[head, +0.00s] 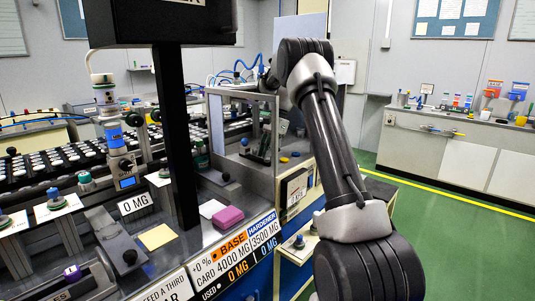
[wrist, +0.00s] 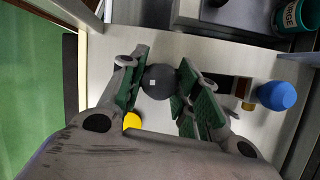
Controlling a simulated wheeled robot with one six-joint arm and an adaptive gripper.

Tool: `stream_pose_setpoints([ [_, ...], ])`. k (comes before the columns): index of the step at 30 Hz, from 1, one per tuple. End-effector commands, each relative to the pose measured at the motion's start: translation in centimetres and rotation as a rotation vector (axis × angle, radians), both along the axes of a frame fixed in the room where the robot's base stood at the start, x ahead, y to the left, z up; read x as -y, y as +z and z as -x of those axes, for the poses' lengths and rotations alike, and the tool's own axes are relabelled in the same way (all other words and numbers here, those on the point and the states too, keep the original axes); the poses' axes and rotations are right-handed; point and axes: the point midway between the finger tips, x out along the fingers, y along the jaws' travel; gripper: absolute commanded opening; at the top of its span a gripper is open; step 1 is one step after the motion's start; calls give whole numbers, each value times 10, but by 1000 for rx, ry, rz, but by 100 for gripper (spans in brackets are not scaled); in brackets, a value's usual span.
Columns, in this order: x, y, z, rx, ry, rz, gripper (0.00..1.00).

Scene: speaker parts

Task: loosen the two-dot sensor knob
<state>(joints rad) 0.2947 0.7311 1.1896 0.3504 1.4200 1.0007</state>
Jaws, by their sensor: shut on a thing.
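In the wrist view my gripper (wrist: 160,84) is closed with its green-padded fingers on either side of a dark grey round knob (wrist: 157,82). One small pale square mark shows on the knob; I cannot make out two dots or read which sensor it belongs to. The knob stands over a pale panel.
A blue knob (wrist: 277,95) sits right of my gripper and a yellow round piece (wrist: 132,121) lies below the left finger. A green labelled container (wrist: 296,16) stands at the upper right. The glass-sided cabinet (head: 231,124) stands beside my arm; green floor is clear at right.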

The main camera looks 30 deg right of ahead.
Motion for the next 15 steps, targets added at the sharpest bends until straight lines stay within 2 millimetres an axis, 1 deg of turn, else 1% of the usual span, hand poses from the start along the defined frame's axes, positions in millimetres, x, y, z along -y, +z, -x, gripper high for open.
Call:
stream_pose_setpoints([
  [11, 1, 0, 0, 0, 2, 1, 8],
  [12, 1, 0, 0, 0, 2, 1, 39],
  [15, 0, 0, 0, 0, 2, 1, 54],
])
